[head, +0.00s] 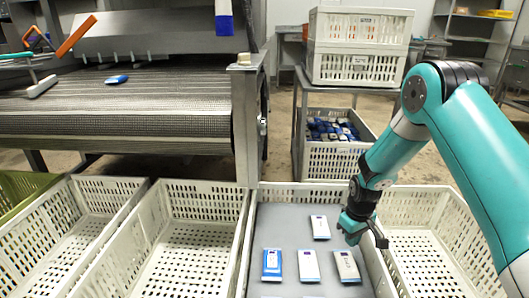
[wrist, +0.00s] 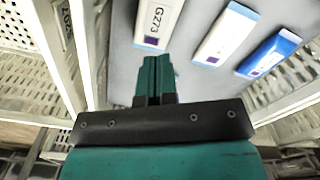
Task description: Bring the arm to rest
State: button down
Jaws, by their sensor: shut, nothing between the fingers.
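My teal arm (head: 464,125) reaches in from the right in the head view. My gripper (head: 366,240) hangs over the right side of a grey sheet that carries several white and blue packs. In the wrist view the fingers of my gripper (wrist: 154,78) are together and hold nothing. A white pack marked G273 (wrist: 158,20) lies just beyond the fingertips. In the head view the pack nearest my gripper (head: 346,266) lies just below it on the sheet. I cannot tell the exact height of the fingertips above the sheet.
Empty white crates (head: 205,210) stand left of the grey sheet (head: 290,228), and another crate (head: 425,255) stands right of it. A mesh conveyor (head: 130,110) with one blue pack (head: 116,79) is behind on the left. Stacked crates (head: 358,68) stand at the back.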

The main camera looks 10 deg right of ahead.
jog(key=s+a+r+y+p, duration=0.1)
jog(key=s+a+r, duration=0.1)
jog(key=a+r, duration=0.35)
jog(key=s+a+r+p, duration=0.1)
jog(key=a+r, duration=0.1)
jog(key=r, duration=0.7)
jog(key=s+a+r+n+y+p, duration=0.15)
jog(key=s+a+r, duration=0.35)
jog(key=s+r, duration=0.6)
jog(key=s+a+r+n+y+p, duration=0.15)
jog(key=s+a+r, duration=0.35)
jog(key=s+r, duration=0.65)
jog(key=s+r+p, duration=0.3)
jog(key=r+p, duration=3.2)
jog(key=p, duration=0.2)
jog(key=shift+a+r, duration=0.3)
jog(key=shift+r, duration=0.05)
